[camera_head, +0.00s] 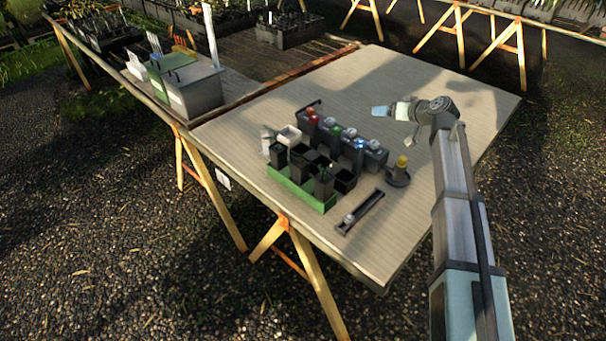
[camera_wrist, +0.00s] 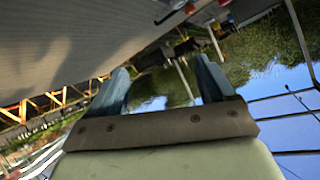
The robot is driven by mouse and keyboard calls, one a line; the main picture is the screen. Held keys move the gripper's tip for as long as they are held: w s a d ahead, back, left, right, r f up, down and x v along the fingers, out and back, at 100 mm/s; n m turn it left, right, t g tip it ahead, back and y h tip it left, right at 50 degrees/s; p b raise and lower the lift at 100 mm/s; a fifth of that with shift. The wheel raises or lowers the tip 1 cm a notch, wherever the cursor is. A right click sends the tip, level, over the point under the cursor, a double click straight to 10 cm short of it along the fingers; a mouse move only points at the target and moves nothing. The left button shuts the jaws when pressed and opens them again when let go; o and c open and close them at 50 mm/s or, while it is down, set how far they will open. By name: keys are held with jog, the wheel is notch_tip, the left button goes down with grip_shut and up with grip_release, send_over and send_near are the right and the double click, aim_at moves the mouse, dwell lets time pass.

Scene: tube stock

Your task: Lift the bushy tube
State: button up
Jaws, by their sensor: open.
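My gripper (camera_head: 378,111) is above the table at the right of the rack, its pale blue fingers pointing left. In the wrist view its fingers (camera_wrist: 160,78) stand apart with nothing between them. A grey rack (camera_head: 375,158) in the middle of the table holds dark tubes with coloured tops, among them a red one (camera_head: 313,117), a blue one (camera_head: 360,144) and a green one (camera_head: 335,131). Dark tall pots (camera_head: 324,181) stand in a green tray (camera_head: 283,179) in front. I cannot tell which is the bushy tube; foliage is too small to make out.
A round dark stand with a yellow-topped piece (camera_head: 402,163) is right of the rack. A long dark bar (camera_head: 361,212) lies near the front edge. A white pot (camera_head: 289,136) is at the left. The table's (camera_head: 450,100) back and right are mostly clear.

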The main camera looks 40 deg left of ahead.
jog(key=s+a+r+n+g+h, duration=0.2)
jog(key=s+a+n+g, duration=0.25)
jog(key=s+a, duration=0.55)
jog(key=n+h, duration=0.3)
jog(key=h, duration=0.6)
send_over(300, 161)
notch_tip(300, 161, down, 3)
jog(key=shift+t, duration=0.45)
jog(key=f, duration=0.8)
jog(key=shift+s+a, duration=0.1)
jog(key=shift+s, duration=0.15)
jog(key=shift+w+f, duration=0.2)
jog(key=shift+f, duration=2.4)
jog(key=shift+c, duration=0.4)
jog(key=c, duration=1.1)
